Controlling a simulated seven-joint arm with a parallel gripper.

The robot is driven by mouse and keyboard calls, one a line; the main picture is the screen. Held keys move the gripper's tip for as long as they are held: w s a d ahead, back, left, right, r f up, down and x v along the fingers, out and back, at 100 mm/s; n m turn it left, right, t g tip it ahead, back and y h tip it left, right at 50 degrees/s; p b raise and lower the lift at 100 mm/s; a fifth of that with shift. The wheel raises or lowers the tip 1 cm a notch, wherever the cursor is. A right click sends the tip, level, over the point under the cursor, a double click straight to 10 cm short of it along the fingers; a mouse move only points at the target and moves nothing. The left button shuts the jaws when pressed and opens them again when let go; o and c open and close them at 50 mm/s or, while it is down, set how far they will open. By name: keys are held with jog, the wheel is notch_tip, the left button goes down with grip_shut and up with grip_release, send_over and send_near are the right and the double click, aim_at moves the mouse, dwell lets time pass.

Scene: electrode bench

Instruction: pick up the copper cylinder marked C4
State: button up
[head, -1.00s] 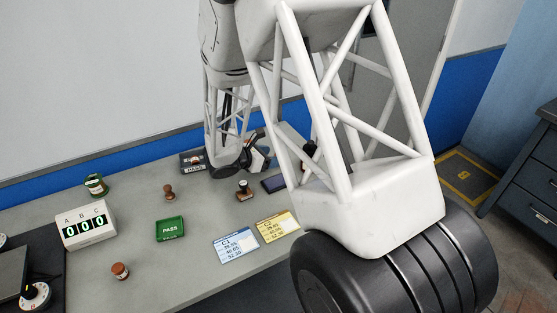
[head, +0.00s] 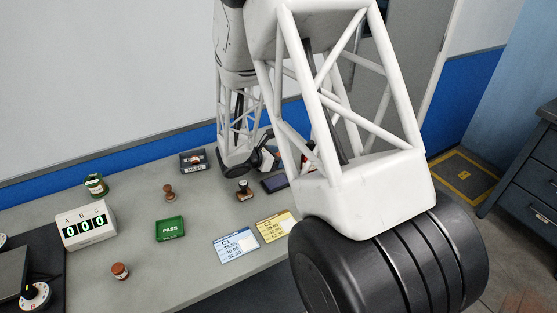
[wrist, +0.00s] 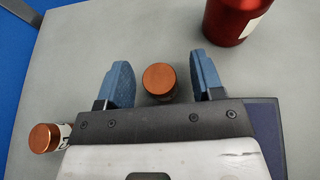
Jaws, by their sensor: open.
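In the wrist view, a copper cylinder (wrist: 159,78) shows its round top between the two blue fingers of my gripper (wrist: 161,68). The fingers are open, with a gap on each side of it. No marking on this cylinder is visible, so I cannot tell whether it is C4. A second copper cylinder (wrist: 44,138) with a white label stands outside the left finger, partly cut off by the gripper body; its mark is not readable. In the head view, my gripper (head: 264,158) is low over the far bench, partly hidden by my arm.
A red can (wrist: 232,22) stands beyond the right finger. A dark blue pad (wrist: 265,130) lies at right.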

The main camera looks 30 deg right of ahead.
grip_shut()
dwell(0.3)
jog(key=shift+r, duration=5)
